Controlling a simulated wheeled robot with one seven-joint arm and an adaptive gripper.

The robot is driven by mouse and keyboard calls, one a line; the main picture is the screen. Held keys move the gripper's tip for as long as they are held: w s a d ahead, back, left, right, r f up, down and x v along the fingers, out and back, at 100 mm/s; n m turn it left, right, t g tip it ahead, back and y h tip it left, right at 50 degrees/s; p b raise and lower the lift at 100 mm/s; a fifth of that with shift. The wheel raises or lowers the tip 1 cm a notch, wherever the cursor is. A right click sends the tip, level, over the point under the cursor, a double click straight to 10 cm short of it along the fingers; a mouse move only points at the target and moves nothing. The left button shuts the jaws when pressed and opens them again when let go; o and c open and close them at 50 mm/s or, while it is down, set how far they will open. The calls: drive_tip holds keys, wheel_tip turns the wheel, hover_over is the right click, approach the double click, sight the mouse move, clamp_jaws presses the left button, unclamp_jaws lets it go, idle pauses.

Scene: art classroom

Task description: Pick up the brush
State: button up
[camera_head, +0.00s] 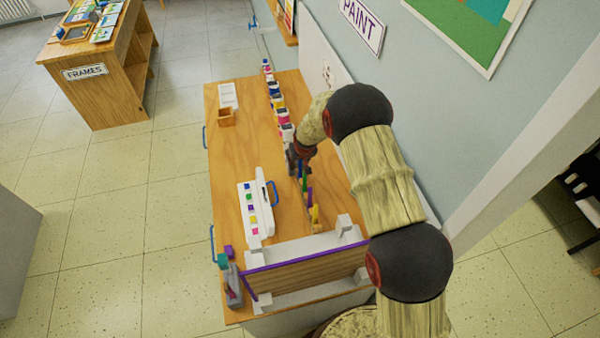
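My gripper (293,163) is at the end of my arm, low over the right-hand part of the wooden table (235,165). It points down beside the row of paint containers. Its fingers are small and dark here, and I cannot tell whether they are open or shut or hold anything. Just in front of it stand thin upright coloured items: a green one (303,178), a purple one (309,195) and a yellow one (316,216). They may be brushes, but they are too small to tell. My arm hides part of the table's right side.
A row of paint containers (278,101) runs toward the table's far end. A white paint tray (256,208), a small wooden box (226,117) and a wooden board with a purple edge (310,272) are on the table. The wall (425,115) is close on the right.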

drive_tip(key=c, duration=0.8)
clamp_jaws()
